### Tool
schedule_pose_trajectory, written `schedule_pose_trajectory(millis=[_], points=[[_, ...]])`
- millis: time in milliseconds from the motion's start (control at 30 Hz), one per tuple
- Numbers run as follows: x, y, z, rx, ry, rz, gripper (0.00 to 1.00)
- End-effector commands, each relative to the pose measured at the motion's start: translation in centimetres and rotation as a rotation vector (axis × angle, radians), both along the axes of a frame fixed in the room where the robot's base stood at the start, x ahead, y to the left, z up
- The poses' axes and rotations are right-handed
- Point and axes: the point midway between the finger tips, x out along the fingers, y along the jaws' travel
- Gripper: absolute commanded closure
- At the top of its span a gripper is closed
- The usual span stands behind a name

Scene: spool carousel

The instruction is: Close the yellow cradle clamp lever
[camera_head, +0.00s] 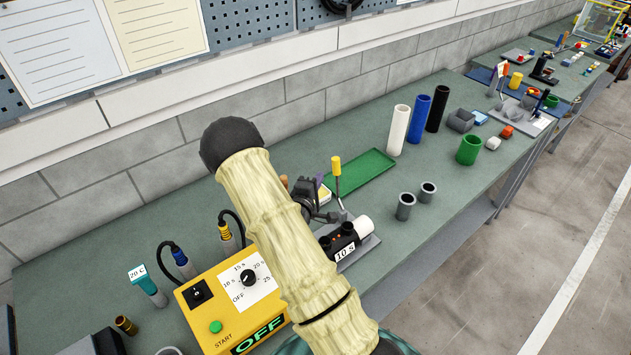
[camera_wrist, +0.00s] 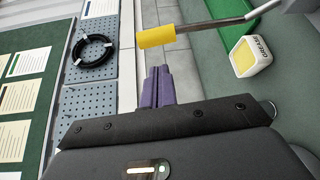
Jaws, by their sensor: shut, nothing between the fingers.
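The yellow clamp lever grip (camera_head: 336,166) stands upright on a thin metal rod above the cradle plate (camera_head: 361,250). In the wrist view the yellow grip (camera_wrist: 157,36) and its rod lie just beyond the fingertips, with a small gap showing. My gripper (camera_head: 319,182) is left of the lever in the head view, partly hidden behind my arm. Its purple fingers (camera_wrist: 159,70) are shut together and empty.
A green tray (camera_head: 362,174) lies behind the lever. A white and yellow block (camera_wrist: 251,56) sits nearby. A yellow timer box (camera_head: 232,300) reading OFF stands left of my arm. Two grey cups (camera_head: 405,206) and several tall tubes (camera_head: 398,130) stand to the right.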

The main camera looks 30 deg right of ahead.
Motion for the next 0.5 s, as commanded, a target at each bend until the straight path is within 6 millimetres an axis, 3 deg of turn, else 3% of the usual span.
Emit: schedule_pose_trajectory(millis=[233,500], points=[[2.5,-3.5,0.0,0.000,0.001,-0.004,1.00],[3.8,-5.0,-0.4,0.001,0.000,-0.002,1.00]])
